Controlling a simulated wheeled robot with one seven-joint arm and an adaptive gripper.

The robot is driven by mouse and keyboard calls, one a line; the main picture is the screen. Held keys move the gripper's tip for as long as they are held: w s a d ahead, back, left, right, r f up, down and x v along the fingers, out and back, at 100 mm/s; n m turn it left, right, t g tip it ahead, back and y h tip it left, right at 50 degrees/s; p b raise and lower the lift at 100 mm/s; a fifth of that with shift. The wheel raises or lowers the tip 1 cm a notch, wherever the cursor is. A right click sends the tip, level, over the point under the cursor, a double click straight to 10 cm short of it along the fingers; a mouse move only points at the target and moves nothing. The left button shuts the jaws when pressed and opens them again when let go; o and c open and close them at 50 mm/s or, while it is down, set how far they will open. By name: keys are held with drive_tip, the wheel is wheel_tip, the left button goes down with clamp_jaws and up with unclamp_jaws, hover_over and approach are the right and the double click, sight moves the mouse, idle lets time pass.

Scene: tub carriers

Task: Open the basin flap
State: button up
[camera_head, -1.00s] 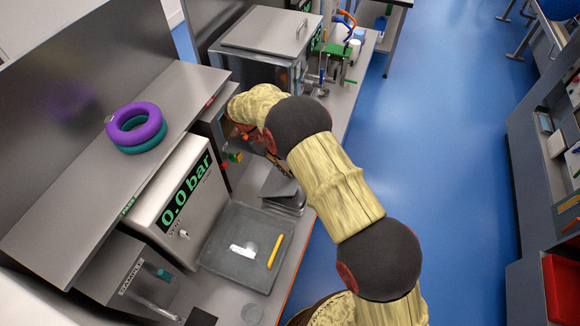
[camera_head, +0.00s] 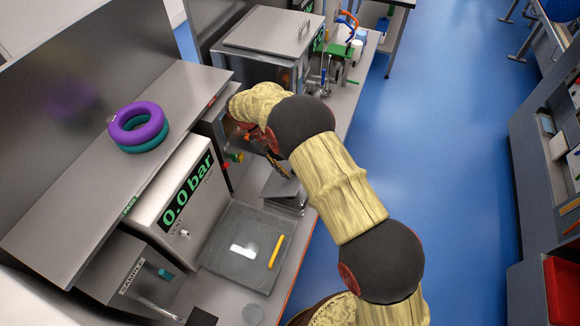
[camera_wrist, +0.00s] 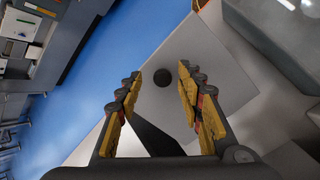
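The steel basin (camera_head: 262,72) stands at the back of the bench with a flat lid (camera_head: 262,37) on top. The lid lies shut and has a bar handle (camera_head: 302,31) near its right edge. My gripper (camera_wrist: 160,72) is open and empty, its fingers apart over a light grey plate (camera_wrist: 215,75). A round black spot or knob (camera_wrist: 163,78) on that plate shows between the fingertips; contact cannot be told. In the head view my arm hides most of the gripper, which is in front of the basin, above a dark tilted plate (camera_head: 281,186).
A grey tray (camera_head: 222,262) with a yellow stick (camera_head: 277,252) lies on the bench in front. A pressure box (camera_head: 172,215) and a shelf with purple and teal rings (camera_head: 138,124) stand at the left. Green-topped equipment (camera_head: 338,50) is right of the basin. Open blue floor lies right of the bench.

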wheel_tip(320, 180, up, 9)
idle(0.3)
